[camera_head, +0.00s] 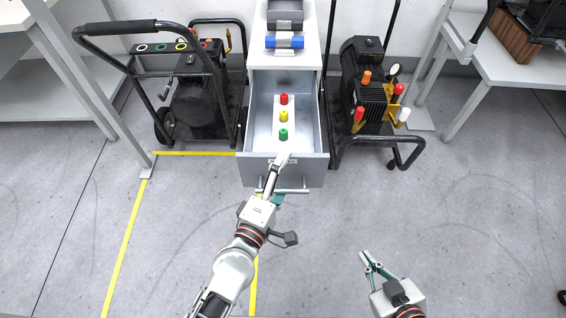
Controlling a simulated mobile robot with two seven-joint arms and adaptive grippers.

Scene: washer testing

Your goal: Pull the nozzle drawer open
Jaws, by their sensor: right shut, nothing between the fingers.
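The nozzle drawer (318,140) is pulled well out of the white cabinet, and its inside shows. A red nozzle (284,99), a yellow nozzle (284,116) and a green nozzle (283,134) stand in a row in it. The bar handle (297,190) runs along the drawer's front. My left gripper (278,168) is at the drawer front, its fingers crossing over the handle and front panel. Whether it touches or grips anything is unclear. My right gripper (371,263) is shut and empty, over the floor at lower right, apart from the drawer.
The white cabinet (309,54) has a blue-and-grey fixture (284,41) on top. A black-framed pressure washer (196,95) stands left of the drawer, and another (366,100) stands close on its right. Yellow tape marks the floor at left. The floor at lower right is clear.

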